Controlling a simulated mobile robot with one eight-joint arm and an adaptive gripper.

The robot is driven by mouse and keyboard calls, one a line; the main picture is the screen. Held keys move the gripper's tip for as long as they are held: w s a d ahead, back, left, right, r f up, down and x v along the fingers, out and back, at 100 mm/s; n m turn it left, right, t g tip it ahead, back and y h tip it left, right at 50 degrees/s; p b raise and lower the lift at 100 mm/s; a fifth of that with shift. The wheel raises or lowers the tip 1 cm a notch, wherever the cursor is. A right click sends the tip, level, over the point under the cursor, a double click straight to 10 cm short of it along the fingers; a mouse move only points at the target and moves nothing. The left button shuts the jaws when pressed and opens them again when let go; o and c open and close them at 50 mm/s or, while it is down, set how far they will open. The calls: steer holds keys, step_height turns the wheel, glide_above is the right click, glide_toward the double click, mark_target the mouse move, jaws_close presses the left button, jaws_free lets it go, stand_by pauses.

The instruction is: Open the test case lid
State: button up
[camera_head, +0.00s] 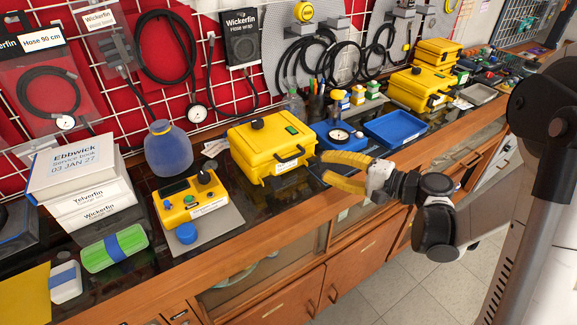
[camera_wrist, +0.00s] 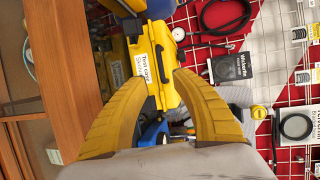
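The yellow test case (camera_head: 262,152) stands on the bench in the middle of the head view, with its lid (camera_head: 268,131) shut. A dark handle and a white label are on its front. A dark round knob sits on the lid. In the wrist view the case (camera_wrist: 166,78) shows ahead, its label reading "Test case". My gripper (camera_head: 322,168) has yellow fingers and is at the right front of the case. In the wrist view my gripper (camera_wrist: 160,80) is open, its fingers spread with nothing held between them. Whether a fingertip touches the case I cannot tell.
A yellow tester (camera_head: 190,200) on a grey plate and a blue round flask (camera_head: 168,148) stand left of the case. A blue gauge box (camera_head: 337,134) and a blue tray (camera_head: 396,128) lie to its right. A pegboard with hoses is behind.

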mark_target(296, 157)
steer(key=b+x, duration=0.3)
steer(key=x, duration=0.8)
steer(key=shift+d, duration=0.1)
jaws_close()
